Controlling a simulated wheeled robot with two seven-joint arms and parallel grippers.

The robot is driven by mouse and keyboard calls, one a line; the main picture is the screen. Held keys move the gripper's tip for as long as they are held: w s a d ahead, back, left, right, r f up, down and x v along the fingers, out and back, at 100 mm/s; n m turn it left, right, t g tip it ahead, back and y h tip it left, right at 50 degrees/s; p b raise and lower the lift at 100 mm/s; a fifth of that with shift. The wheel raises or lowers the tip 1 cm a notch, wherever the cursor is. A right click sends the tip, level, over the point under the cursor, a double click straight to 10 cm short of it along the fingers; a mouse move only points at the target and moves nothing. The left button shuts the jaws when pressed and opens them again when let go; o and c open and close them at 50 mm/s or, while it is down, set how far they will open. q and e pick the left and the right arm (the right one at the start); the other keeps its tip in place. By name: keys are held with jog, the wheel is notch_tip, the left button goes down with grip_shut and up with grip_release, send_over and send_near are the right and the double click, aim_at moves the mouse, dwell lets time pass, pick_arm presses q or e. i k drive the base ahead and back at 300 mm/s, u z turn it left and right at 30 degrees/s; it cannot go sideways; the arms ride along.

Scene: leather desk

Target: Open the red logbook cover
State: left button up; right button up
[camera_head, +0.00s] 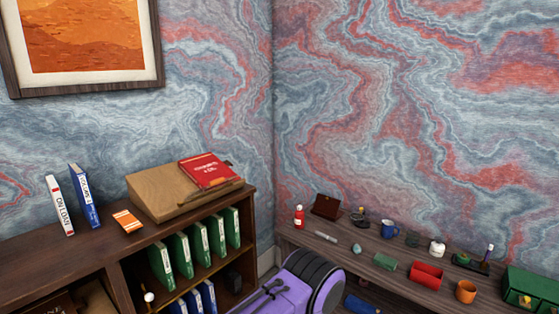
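The red logbook (208,170) lies on the upper right part of a sloped wooden desk box (160,195), which stands on top of a dark bookcase. Its red cover faces up, carries pale lettering and looks closed. A thin ledge of the box runs below the book. Neither my left nor my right gripper shows in the head view, so nothing is seen touching the book.
Left of the box stand a white book (60,206) and a blue book (84,197), with an orange booklet (127,220) lying nearby. Green binders (197,242) fill the shelf below. A low wooden bench (340,250) at right holds mugs and small items.

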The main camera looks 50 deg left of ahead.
aim_at(206, 168)
jog(key=u, duration=0.3)
jog(key=i, duration=1.45)
jog(key=u, duration=1.7)
jog(key=i, duration=1)
jog(key=u, duration=1.05)
jog(key=i, duration=0.25)
jog(key=u, duration=0.15)
